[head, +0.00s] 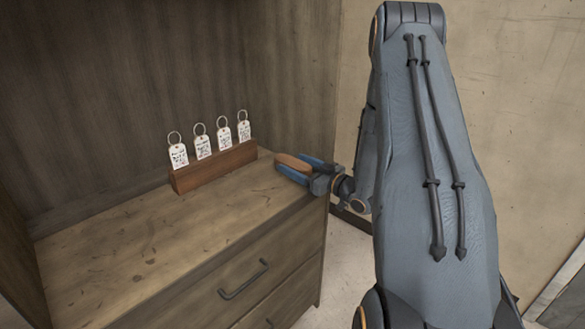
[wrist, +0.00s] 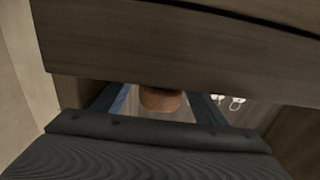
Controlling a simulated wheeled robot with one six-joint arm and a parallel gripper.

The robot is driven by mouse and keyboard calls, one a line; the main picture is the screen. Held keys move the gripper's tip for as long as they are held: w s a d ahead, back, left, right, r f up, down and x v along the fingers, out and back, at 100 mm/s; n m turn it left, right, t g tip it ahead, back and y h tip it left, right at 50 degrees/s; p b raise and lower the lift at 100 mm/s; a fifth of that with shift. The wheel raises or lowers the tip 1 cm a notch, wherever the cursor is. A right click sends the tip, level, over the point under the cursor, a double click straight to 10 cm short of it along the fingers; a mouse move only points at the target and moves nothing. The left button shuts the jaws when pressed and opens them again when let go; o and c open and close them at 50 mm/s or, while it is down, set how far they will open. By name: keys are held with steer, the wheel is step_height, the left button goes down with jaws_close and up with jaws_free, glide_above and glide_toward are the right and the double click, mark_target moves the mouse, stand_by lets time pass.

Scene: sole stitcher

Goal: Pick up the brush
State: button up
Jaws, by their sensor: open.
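The brush (head: 292,161) shows as an orange-brown rounded piece near the right end of the wooden cabinet top. It also shows in the wrist view (wrist: 161,99), between the two blue fingers, partly cut off by a wooden board above it. My gripper (head: 295,166) is open, with its blue fingers on either side of the brush. In the wrist view a gap shows between the brush and each finger. The brush's underside and any bristles are hidden.
A wooden block (head: 213,168) holding several white key tags with rings stands left of the gripper, near the back panel. The cabinet top (head: 130,245) is bare in front and to the left. A drawer handle (head: 244,280) sticks out below the front edge.

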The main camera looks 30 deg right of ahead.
steer(key=shift+c, duration=0.5)
steer(key=c, duration=1.1)
steer(key=shift+r, duration=0.15)
